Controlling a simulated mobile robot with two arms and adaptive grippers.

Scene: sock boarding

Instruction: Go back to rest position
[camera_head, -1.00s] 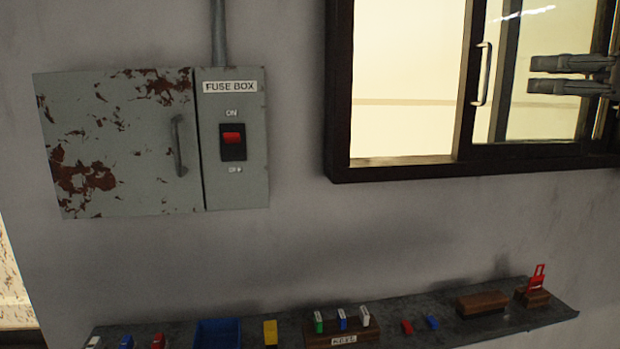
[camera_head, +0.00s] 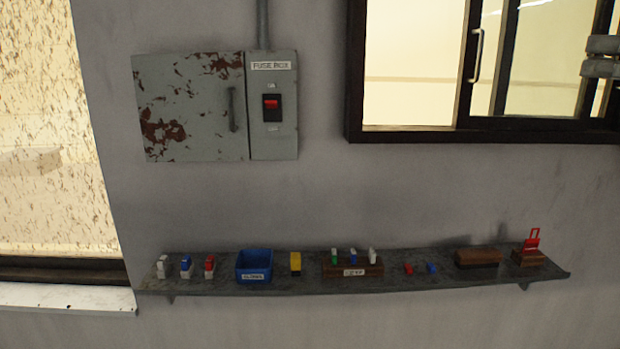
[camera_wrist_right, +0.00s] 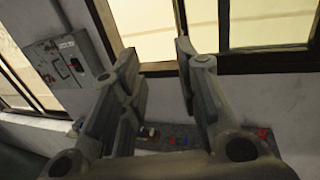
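My right gripper (camera_head: 598,56) shows at the right edge of the head view, in front of the dark-framed window, and is partly cut off. In the right wrist view its two fingers (camera_wrist_right: 156,50) stand apart with nothing between them. It touches nothing that I can see. My left gripper is not in view. The grey, rusty fuse box (camera_head: 190,107) hangs shut on the wall, left of the window. Its red switch (camera_head: 271,104) sits under the label. The fuse box also shows at the left of the right wrist view (camera_wrist_right: 48,68).
A narrow wall shelf (camera_head: 400,278) holds a blue bin (camera_head: 254,265), a yellow block (camera_head: 295,263), a wooden key holder (camera_head: 352,267), brown blocks and several small coloured pieces. The sliding window (camera_head: 415,65) is at upper right. Another window (camera_head: 40,150) is at left.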

